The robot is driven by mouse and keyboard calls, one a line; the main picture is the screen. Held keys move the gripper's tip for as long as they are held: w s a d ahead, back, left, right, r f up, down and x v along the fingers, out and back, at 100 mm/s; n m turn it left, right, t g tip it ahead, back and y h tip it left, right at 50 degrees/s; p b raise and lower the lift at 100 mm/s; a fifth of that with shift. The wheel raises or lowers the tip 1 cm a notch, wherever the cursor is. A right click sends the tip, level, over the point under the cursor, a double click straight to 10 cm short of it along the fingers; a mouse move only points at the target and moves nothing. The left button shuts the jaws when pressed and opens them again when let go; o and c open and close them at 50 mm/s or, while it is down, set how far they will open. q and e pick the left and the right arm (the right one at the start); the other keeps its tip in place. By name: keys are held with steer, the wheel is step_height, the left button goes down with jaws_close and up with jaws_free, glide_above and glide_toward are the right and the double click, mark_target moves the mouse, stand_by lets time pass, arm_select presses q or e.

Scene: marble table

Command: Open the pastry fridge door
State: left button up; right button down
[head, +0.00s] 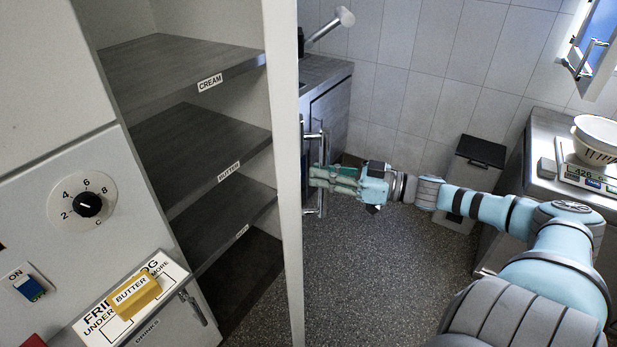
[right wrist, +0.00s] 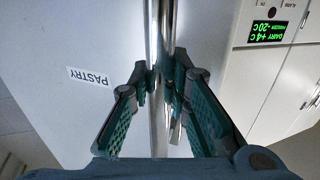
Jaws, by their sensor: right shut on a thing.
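The pastry fridge's white door (head: 284,200) shows almost edge-on in the head view, standing open beside the shelved interior. My right gripper (head: 318,177) is on the far right side of this door, at its upright metal handle (head: 323,150). In the right wrist view the handle (right wrist: 160,60) runs between the two green-padded fingers (right wrist: 161,95), which are shut on it. A PASTRY label (right wrist: 88,77) is on the door's face to the left of the handle. My left gripper is out of view.
Shelves (head: 185,60) labelled CREAM and BUTTER are bare. A yellow butter block (head: 134,295) rests on a ledge at lower left, near a dial (head: 88,204). A black-lidded bin (head: 481,151) and a counter with a scale (head: 590,177) stand right. The speckled floor (head: 400,270) is clear.

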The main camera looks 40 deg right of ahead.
steer(key=s+d+b, duration=0.3)
steer(key=d+b, duration=0.4)
steer(key=d, duration=0.2)
steer(key=s+d+b, duration=0.3)
steer(key=d+b, duration=0.5)
steer(key=d, duration=0.2)
steer(key=shift+s, duration=0.15)
steer(key=shift+d, duration=0.1)
steer(key=c, duration=1.5)
jaws_free()
steer(key=shift+s, duration=0.1)
